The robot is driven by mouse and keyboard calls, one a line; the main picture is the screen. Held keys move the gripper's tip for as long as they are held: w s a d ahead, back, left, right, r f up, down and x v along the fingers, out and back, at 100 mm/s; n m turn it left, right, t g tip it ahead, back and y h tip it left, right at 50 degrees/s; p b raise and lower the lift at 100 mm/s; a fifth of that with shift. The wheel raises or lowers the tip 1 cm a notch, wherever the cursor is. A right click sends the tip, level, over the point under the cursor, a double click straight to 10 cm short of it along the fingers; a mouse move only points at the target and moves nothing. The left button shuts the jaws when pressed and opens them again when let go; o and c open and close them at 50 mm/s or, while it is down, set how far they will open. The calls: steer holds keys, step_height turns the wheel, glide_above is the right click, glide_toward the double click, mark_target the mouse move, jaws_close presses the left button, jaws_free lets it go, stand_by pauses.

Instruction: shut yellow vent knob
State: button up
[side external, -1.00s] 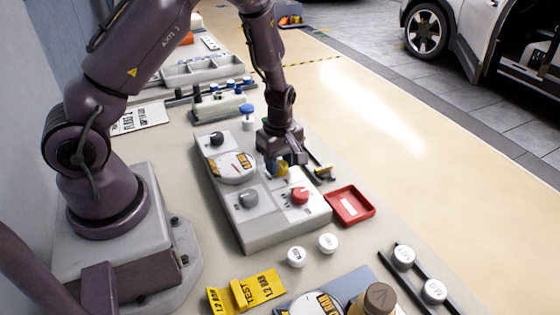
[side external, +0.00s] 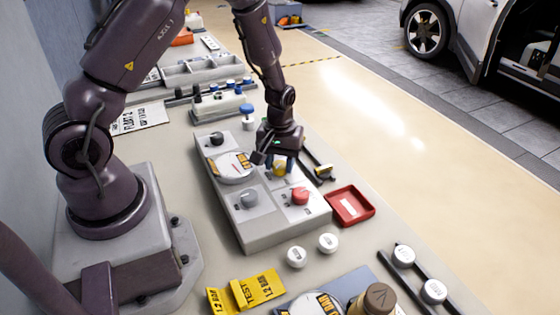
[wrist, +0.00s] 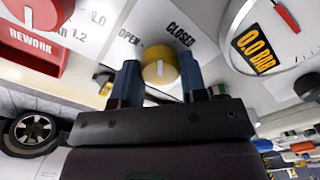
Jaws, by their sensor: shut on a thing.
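The yellow vent knob (side external: 279,169) is on the far right part of the grey panel (side external: 262,234), partly hidden by my gripper (side external: 279,163) in the side view. In the wrist view the yellow knob (wrist: 158,64) sits between the two blue fingertips of my gripper (wrist: 159,76), which is shut on it. A short pale mark on the knob runs nearly up and down in that picture. The label OPEN (wrist: 129,38) is to its upper left and the label CLOSED (wrist: 179,36) to its upper right.
A red knob (side external: 299,196), a grey knob (side external: 249,198), a black knob (side external: 216,139) and a gauge (side external: 232,167) share the panel. A red tray (side external: 350,206) lies at its right. White caps (side external: 296,257) and a yellow test tag (side external: 246,292) lie nearer the camera.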

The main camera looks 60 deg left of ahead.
mark_target(280, 164)
steer(key=m, duration=0.6)
steer(key=shift+m, duration=0.3)
stand_by(0.5)
steer(key=o, duration=0.9)
steer(key=shift+r, duration=0.1)
step_height(280, 164, up, 13)
steer(key=shift+f, duration=0.1)
